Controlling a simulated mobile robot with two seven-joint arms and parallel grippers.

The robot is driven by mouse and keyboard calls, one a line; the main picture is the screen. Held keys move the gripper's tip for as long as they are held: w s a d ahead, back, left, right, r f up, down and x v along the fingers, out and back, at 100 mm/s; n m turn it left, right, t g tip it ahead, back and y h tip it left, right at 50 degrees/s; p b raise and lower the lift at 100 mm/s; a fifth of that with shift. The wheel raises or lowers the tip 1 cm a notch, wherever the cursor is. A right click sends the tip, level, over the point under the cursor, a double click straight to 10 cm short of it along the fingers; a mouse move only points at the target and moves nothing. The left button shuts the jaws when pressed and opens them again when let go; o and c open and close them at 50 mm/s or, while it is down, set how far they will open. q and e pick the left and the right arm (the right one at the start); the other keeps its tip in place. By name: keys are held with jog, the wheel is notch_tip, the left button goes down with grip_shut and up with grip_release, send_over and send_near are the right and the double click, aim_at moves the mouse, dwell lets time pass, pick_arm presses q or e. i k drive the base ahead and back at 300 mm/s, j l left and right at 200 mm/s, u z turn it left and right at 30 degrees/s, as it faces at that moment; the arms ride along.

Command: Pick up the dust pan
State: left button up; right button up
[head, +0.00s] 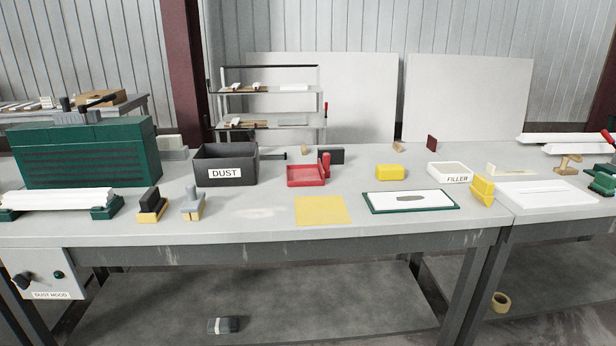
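The dust pan (306,178) is red, with a flat open tray and an upright red handle at its right back corner. It rests on the grey workbench (270,224), to the right of the black DUST bin (213,174) and behind the yellow sheet. Nothing covers it. Neither of my grippers shows in the head view.
A yellow sheet (323,210) and a green-edged board (434,202) lie in front. A yellow block (390,172) and a white FILLER tray (436,171) stand to the right. A green slatted box (88,153) is at left. Bare bench lies front left of the sheet.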

aim_at(305, 175)
jog(key=i+l, duration=0.15)
jog(key=l, duration=0.25)
jog(key=i+l, duration=0.15)
jog(key=l, duration=0.25)
jog(key=i+l+z, duration=0.1)
jog(key=l, duration=0.3)
jog(key=i+l, duration=0.2)
jog(key=l, duration=0.15)
jog(key=i+l, duration=0.2)
jog(key=l, duration=0.2)
jog(key=k+z, duration=0.05)
